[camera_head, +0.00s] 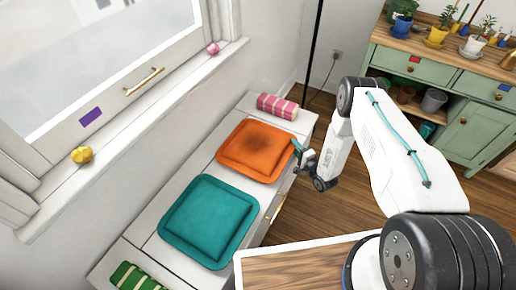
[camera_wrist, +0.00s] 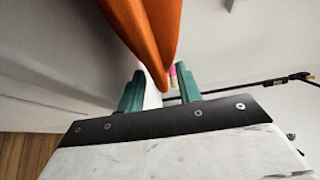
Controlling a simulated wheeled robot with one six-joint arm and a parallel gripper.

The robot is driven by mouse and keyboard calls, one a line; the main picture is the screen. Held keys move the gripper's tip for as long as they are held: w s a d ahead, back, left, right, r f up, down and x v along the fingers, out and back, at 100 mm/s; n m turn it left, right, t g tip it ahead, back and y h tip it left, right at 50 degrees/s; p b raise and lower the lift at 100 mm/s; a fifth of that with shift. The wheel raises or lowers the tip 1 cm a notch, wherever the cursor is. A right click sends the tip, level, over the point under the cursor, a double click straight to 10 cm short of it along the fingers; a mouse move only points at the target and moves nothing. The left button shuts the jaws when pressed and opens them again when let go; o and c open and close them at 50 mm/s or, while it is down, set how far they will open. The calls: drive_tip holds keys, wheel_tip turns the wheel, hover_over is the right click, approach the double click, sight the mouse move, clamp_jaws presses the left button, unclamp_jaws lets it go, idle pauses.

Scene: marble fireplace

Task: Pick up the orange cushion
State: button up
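The orange cushion (camera_head: 254,151) lies flat on the white window bench, beyond the teal cushion in the head view. My gripper (camera_head: 298,149) is at the cushion's right edge, above the front edge of the bench. In the wrist view, the cushion (camera_wrist: 150,30) comes down from the top, and its edge reaches between the two green fingers of my gripper (camera_wrist: 160,92). The fingers stand apart, with gaps on both sides of the cushion edge. I cannot tell whether either finger touches the cushion.
The teal cushion (camera_head: 209,220) lies nearer on the bench (camera_head: 184,180). A pink striped bolster (camera_head: 277,106) is at the far end, a green striped one (camera_head: 135,277) at the near end. A green cabinet (camera_head: 450,110) with plants stands right. A thin black pole (camera_head: 313,50) rises behind.

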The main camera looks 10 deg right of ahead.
drive_tip(key=shift+x, duration=0.75)
clamp_jaws()
drive_tip(key=shift+r, duration=0.1)
